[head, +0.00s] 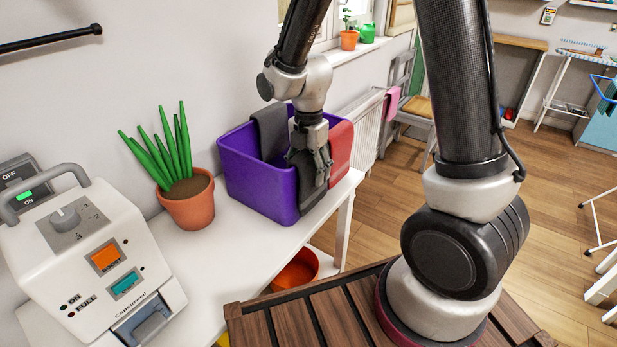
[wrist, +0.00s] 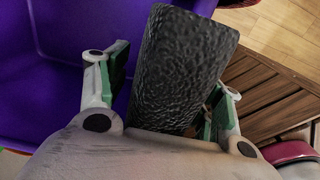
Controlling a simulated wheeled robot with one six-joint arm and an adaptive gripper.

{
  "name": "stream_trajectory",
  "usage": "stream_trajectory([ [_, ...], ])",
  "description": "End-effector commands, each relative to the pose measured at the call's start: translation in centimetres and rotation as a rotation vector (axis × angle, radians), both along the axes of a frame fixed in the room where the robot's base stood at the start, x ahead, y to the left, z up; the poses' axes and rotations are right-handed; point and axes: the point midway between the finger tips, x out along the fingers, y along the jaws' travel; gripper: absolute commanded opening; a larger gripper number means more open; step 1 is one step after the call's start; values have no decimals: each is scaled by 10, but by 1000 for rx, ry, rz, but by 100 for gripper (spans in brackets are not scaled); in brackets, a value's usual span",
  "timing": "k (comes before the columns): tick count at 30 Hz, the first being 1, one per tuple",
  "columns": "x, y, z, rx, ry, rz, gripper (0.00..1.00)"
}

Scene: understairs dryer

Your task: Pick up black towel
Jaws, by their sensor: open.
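A purple bin (head: 262,185) stands on the white table. A black towel (head: 313,193) hangs over its near right wall, partly hidden by my gripper (head: 309,167). In the wrist view, the black towel (wrist: 185,70) lies between the two fingers of my gripper (wrist: 165,88), its textured top rising past them. The fingers are open on either side of it, with green pads showing. I cannot tell whether either pad touches the cloth. A dark grey towel (head: 271,131) hangs over the bin's far wall. A red towel (head: 340,152) hangs over the right wall.
A potted plant (head: 187,200) stands left of the bin. A white machine (head: 95,255) with buttons is at the table's left. An orange bucket (head: 298,269) sits below the table. A radiator (head: 366,125) is behind the bin. Wooden floor lies open to the right.

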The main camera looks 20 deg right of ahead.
Motion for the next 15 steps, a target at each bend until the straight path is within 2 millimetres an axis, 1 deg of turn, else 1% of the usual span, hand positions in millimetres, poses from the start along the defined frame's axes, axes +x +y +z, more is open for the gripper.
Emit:
stream_trajectory([
  [6,0,0,-1,1,-1,-1,66],
  [8,0,0,-1,1,-1,-1,57],
  [12,0,0,-1,1,-1,-1,31],
  [15,0,0,-1,1,-1,-1,16],
])
